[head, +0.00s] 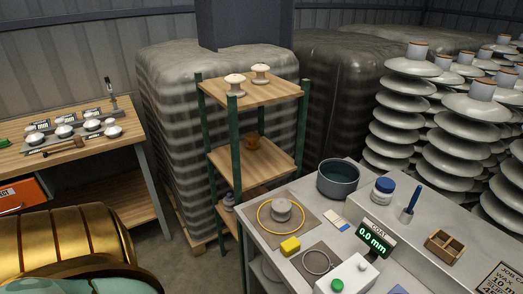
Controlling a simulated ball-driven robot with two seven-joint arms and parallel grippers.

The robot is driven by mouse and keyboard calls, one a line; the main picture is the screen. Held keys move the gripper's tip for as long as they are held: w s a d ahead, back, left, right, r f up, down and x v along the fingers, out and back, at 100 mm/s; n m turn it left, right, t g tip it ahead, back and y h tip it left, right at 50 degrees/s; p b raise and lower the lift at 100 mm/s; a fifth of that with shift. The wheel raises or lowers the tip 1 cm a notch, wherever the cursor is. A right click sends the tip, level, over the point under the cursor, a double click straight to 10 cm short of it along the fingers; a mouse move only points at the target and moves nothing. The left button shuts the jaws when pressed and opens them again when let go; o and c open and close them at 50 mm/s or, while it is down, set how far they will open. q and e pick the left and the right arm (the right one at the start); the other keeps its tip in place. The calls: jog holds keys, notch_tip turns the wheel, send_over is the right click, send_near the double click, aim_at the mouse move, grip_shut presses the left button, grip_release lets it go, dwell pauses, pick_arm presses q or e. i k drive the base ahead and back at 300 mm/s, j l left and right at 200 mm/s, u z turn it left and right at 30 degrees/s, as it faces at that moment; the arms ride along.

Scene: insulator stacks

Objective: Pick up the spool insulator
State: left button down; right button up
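Several pieces could be the spool insulator, and I cannot tell for certain which it is. A small brown rounded insulator (251,142) sits on the middle shelf of the green-posted rack. Two white capped insulators, one nearer (235,83) and one farther (261,72), stand on the rack's top shelf. A grey round piece (282,210) sits inside a yellow ring on the grey bench. A pale piece (229,201) on the lowest visible shelf is partly hidden by a post. Neither of my grippers is in view.
Tall insulator stacks (405,110) fill the right. A wooden workbench (62,158) stands left. Some floor shows between.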

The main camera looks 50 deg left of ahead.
aim_at(281, 207)
jog(key=u, duration=1.35)
jog(key=z, duration=0.35)
jog(key=i+j+z, duration=0.1)
jog(key=z, duration=0.35)
jog(key=j+z, duration=0.4)
jog(key=i+j+z, duration=0.1)
jog(key=z, duration=0.35)
